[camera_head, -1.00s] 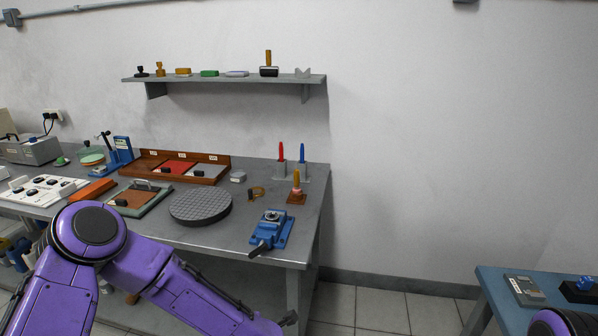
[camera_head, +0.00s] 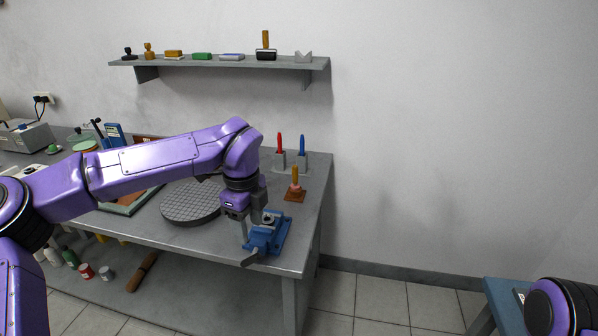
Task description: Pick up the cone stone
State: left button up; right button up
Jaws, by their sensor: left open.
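A small pinkish piece with an orange upright handle (camera_head: 295,174) stands on a brown wooden block (camera_head: 294,195) near the bench's right edge. It may be the cone stone, but it is too small to be sure. My left gripper (camera_head: 250,228) points down, open, close beside the left side of the blue vise (camera_head: 268,238). Whether it touches the vise, I cannot tell. The gripper is to the left of the wooden block and nearer the bench's front. My right gripper is out of view; only part of my right arm shows at the lower right.
A round grey ribbed plate (camera_head: 188,205) lies left of my left gripper. Red (camera_head: 280,144) and blue (camera_head: 302,146) upright tools stand in grey holders behind the wooden block. A wall shelf (camera_head: 210,64) holds several small items. My left arm hides part of the bench (camera_head: 180,236).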

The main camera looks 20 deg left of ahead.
aim_at(294, 186)
jog(key=i, duration=1.15)
